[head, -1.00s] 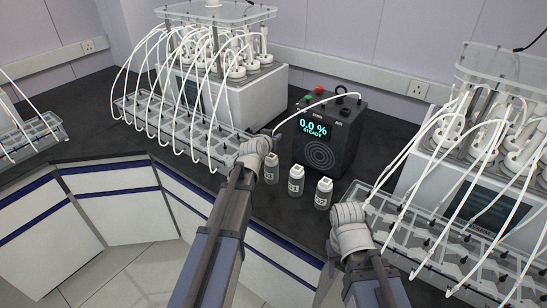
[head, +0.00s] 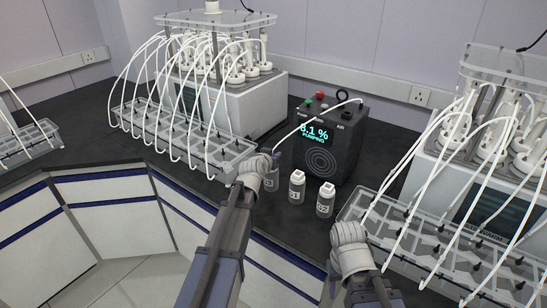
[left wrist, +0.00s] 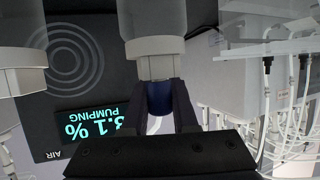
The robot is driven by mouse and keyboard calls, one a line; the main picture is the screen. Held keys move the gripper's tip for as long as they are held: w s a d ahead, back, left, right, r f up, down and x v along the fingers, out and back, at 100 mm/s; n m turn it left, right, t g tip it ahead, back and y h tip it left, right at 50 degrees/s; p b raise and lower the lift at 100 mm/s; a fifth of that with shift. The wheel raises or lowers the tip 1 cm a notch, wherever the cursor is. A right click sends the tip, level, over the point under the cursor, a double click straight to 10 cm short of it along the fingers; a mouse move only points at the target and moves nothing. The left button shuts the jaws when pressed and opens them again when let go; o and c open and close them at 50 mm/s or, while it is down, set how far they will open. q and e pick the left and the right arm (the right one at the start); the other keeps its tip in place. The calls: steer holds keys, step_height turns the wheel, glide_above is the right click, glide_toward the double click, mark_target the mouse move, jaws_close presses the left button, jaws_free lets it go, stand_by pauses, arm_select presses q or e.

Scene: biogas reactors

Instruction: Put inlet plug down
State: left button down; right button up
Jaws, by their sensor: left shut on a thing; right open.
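The inlet plug (left wrist: 159,98) shows as a dark blue piece between the fingers of my left gripper (left wrist: 160,90) in the left wrist view. A white tube (head: 312,117) runs from the black pump box (head: 332,145) to this gripper in the head view. The plug lines up with the pale top of a bottle (left wrist: 154,46); I cannot tell whether it is seated in it. This bottle (head: 271,181) is partly hidden by the gripper in the head view. My right gripper (head: 346,233) is by the right-hand rack, its fingers hard to see.
Two white-capped bottles (head: 297,188) (head: 325,201) stand right of the held plug, before the box. A rack with tubes (head: 185,140) is at left, another (head: 440,240) at right. The box display (head: 315,132) reads 8.1 % PUMPING.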

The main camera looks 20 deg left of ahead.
arm_select(q)
steer(key=shift+f, duration=0.2)
steer(key=c, duration=0.7)
jaws_free()
steer(key=shift+r, duration=0.15)
steer(key=shift+s+r, duration=0.1)
steer(key=shift+r, duration=0.05)
steer(key=p+v, duration=0.4)
steer(key=v, duration=0.7)
steer(key=shift+s+r+p, duration=0.1)
steer(key=shift+s+p, duration=0.2)
steer(key=shift+s, duration=0.05)
